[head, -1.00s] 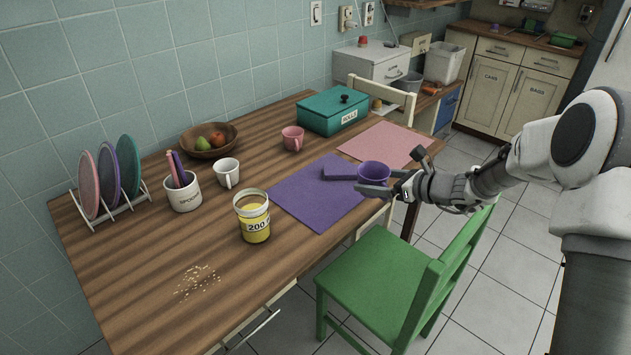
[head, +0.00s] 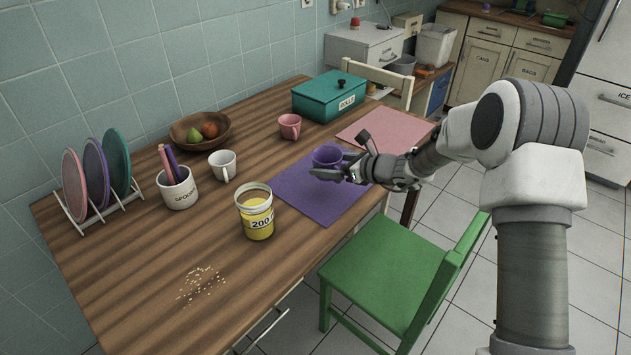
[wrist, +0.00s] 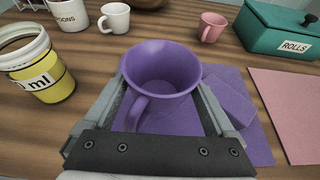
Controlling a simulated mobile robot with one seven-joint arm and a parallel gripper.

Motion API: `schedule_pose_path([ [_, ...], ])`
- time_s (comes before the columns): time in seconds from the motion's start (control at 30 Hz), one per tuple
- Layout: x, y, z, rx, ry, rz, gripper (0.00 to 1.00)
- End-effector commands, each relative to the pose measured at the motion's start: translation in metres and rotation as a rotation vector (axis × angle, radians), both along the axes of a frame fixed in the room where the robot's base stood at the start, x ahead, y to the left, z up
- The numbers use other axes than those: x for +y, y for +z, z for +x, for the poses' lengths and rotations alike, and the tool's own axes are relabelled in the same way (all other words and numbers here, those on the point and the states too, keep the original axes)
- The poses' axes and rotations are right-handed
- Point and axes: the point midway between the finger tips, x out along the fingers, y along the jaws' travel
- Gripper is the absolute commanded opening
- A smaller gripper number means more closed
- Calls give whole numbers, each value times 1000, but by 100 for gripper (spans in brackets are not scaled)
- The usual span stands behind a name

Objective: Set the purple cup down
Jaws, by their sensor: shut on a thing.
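The purple cup (head: 327,155) is upright between the fingers of my gripper (head: 342,163), over the purple mat (head: 303,196). In the wrist view the purple cup (wrist: 160,68) shows its open, empty inside, with its handle toward the camera. The fingers of my gripper (wrist: 162,92) lie along both sides of the cup, shut on it. The cup's base is hidden, so I cannot tell how far it is from the mat. A folded purple cloth or slab (wrist: 230,100) lies on the mat (wrist: 262,140), to the right of the cup.
A white mug (head: 222,165), a pink mug (head: 290,127) and a teal box (head: 328,100) stand behind. A pink mat (head: 385,128) lies to the right. The mat's near part is clear.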

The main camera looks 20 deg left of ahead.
Motion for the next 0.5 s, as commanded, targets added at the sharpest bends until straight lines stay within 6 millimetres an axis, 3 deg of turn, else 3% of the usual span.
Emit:
schedule_pose_path([
  [0.03, 13, -9, 1, 0, 3, 0, 26],
  [0.2, 36, -22, 5, -1, 0, 1, 26],
  [0.37, 42, -28, 6, 0, -1, 0, 26],
  [0.5, 42, -47, 6, 1, 0, -1, 26],
])
